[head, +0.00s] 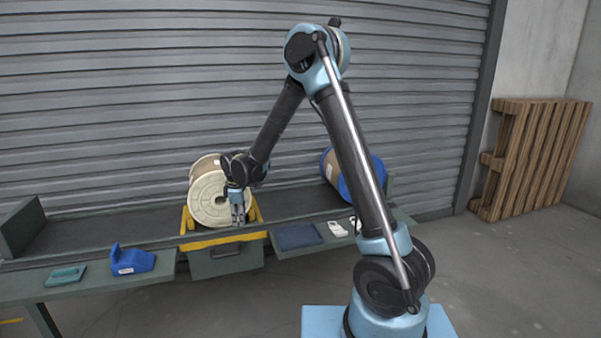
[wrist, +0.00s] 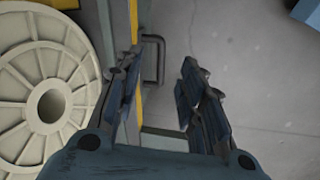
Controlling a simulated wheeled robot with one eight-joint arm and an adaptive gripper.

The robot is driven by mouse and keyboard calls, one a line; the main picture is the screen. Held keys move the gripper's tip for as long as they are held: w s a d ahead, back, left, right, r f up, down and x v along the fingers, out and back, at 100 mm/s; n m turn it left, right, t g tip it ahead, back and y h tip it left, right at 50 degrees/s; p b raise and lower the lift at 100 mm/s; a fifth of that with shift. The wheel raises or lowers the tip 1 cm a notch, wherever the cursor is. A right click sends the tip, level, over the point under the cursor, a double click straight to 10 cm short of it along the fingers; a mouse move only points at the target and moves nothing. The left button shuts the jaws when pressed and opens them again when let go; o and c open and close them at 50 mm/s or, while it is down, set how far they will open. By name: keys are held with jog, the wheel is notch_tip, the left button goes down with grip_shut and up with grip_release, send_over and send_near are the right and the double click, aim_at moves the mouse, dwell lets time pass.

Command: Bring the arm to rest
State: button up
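My arm reaches up and over from its base at the lower right and bends down toward the bench in the head view. My gripper (head: 238,212) points down in front of the cream-flanged copper spool (head: 210,200), which sits on a yellow stand. In the wrist view my gripper (wrist: 160,88) has its two fingers apart with nothing between them but floor and a drawer handle below. The spool's flange (wrist: 20,95) lies left of the fingers, apart from them.
A second spool with blue flanges (head: 366,182) lies at the right of the bench. A blue tool (head: 132,260), a teal tool (head: 66,276), a dark blue pad (head: 297,237) and white items (head: 338,229) lie along the front shelf.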

jog(key=s+d+r+m, duration=0.3)
jog(key=d+r, duration=0.2)
jog(key=d, duration=0.4)
jog(key=s+d+r+m, duration=0.25)
jog(key=d+r, duration=0.25)
jog(key=d, duration=0.5)
jog(key=s+d+r+m, duration=0.25)
jog(key=d+r, duration=0.25)
jog(key=d, duration=0.4)
jog(key=s+d+f+m, duration=0.2)
jog(key=s+d+m, duration=0.3)
jog(key=s+d, duration=0.3)
jog(key=s+d+f+m, duration=0.3)
jog(key=s+d+m, duration=0.3)
jog(key=s, duration=0.8)
jog(key=d, duration=0.3)
jog(key=shift+d+f+h, duration=0.2)
jog(key=shift+f+h, duration=0.05)
jog(key=shift+h, duration=0.05)
jog(key=shift+s, duration=0.1)
jog(key=shift+w+f, duration=0.2)
jog(key=shift+w, duration=0.25)
